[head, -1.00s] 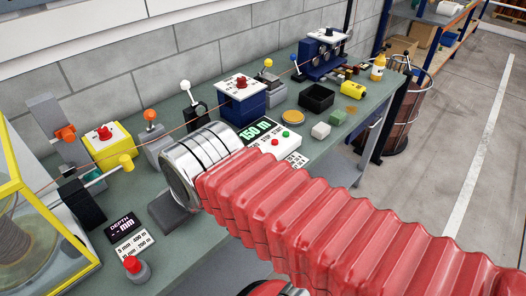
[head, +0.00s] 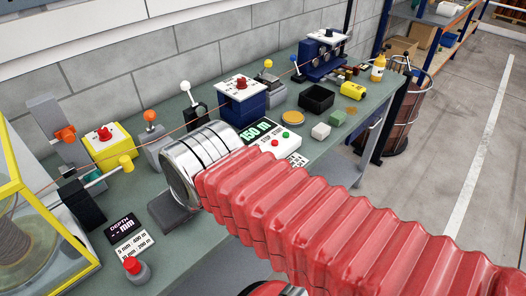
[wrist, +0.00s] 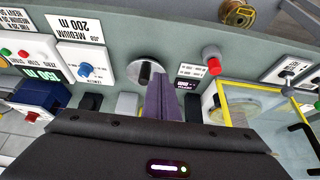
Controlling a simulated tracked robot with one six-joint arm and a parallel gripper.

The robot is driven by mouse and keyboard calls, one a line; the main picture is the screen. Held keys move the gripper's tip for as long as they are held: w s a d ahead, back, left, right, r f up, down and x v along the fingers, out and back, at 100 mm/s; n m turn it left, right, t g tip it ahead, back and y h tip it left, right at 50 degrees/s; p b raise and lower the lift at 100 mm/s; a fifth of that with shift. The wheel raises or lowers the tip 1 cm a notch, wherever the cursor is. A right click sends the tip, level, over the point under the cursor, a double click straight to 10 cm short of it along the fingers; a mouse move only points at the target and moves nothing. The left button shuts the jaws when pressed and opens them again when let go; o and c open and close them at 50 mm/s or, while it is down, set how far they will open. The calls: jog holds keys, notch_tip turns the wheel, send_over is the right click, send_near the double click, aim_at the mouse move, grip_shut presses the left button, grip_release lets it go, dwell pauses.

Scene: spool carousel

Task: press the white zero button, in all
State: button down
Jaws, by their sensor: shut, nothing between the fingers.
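The counter box with the green "150 m" display (head: 258,131) stands on the bench, just beyond my arm. A red button (head: 275,142) and a green button (head: 285,136) show on it; I cannot clearly make out the white zero button there. In the wrist view, turned upside down, the same box's display (wrist: 42,74) is at the left, with red and green buttons above it. My gripper (wrist: 160,82) is shut and empty, well to the right of the box in that view. In the head view my arm hides the gripper.
A red mushroom button (head: 132,265) stands by the depth display (head: 122,227). A yellow-framed guard (head: 62,232) stands at left. Levers and boxes line the wall; a wire crosses above.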

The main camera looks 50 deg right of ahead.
jog(key=w+d+m+y, duration=0.1)
jog(key=w+d+m, duration=0.1)
jog(key=w+d, duration=0.45)
jog(key=w+d+m+y, duration=0.1)
jog(key=w+d+m, duration=0.2)
jog(key=d, duration=0.6)
jog(key=d+m+t+h, duration=0.1)
jog(key=d+m+t, duration=0.1)
jog(key=d, duration=1.6)
jog(key=shift+w+m+t, duration=0.3)
jog(key=shift+m+t, duration=0.1)
jog(key=shift+t, duration=0.4)
jog(key=shift+f, duration=4.35)
